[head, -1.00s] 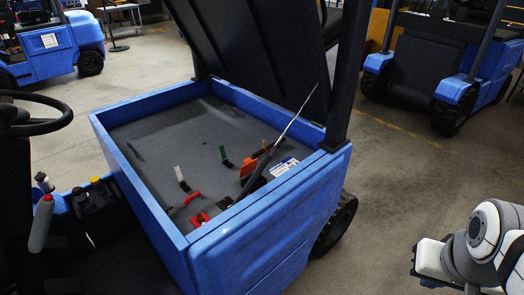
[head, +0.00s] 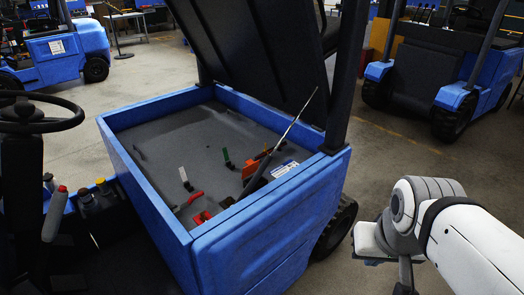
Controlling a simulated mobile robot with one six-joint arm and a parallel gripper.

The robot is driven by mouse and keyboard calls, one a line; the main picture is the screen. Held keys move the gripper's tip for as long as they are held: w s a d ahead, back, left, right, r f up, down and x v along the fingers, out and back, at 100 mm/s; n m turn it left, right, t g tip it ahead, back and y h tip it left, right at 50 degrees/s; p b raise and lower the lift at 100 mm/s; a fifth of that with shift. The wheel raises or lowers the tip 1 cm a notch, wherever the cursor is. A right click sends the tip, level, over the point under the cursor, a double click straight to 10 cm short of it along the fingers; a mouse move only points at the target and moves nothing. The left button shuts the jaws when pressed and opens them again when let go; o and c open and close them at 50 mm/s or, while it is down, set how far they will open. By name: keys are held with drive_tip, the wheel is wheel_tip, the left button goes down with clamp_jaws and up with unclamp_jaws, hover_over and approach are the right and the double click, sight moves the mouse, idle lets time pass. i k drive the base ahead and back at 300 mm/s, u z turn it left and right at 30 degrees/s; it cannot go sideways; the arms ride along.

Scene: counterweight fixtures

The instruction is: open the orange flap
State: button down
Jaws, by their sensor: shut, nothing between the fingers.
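The orange flap (head: 250,167) is a small orange piece low inside the open blue vehicle compartment, toward its right side. A dark rod crosses in front of it and hides part of it. I cannot tell its exact angle from here. My gripper (head: 371,258) is at the lower right, at the end of my white and grey arm. It is outside the compartment, well to the right of the flap, and touches nothing that I can see. It is shut and empty; its fingers are small and partly hard to make out.
The compartment's blue rim (head: 148,187) surrounds the parts. A raised black cover (head: 255,55) and a black post (head: 345,85) stand behind and right. Nearby are a green-tipped lever (head: 226,156), a white-tipped lever (head: 184,175), a red part (head: 201,217) and a white label (head: 284,168).

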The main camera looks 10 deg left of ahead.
sight(253, 166)
drive_tip(key=z, duration=0.05)
drive_tip(key=i, duration=1)
drive_tip(key=u, duration=0.05)
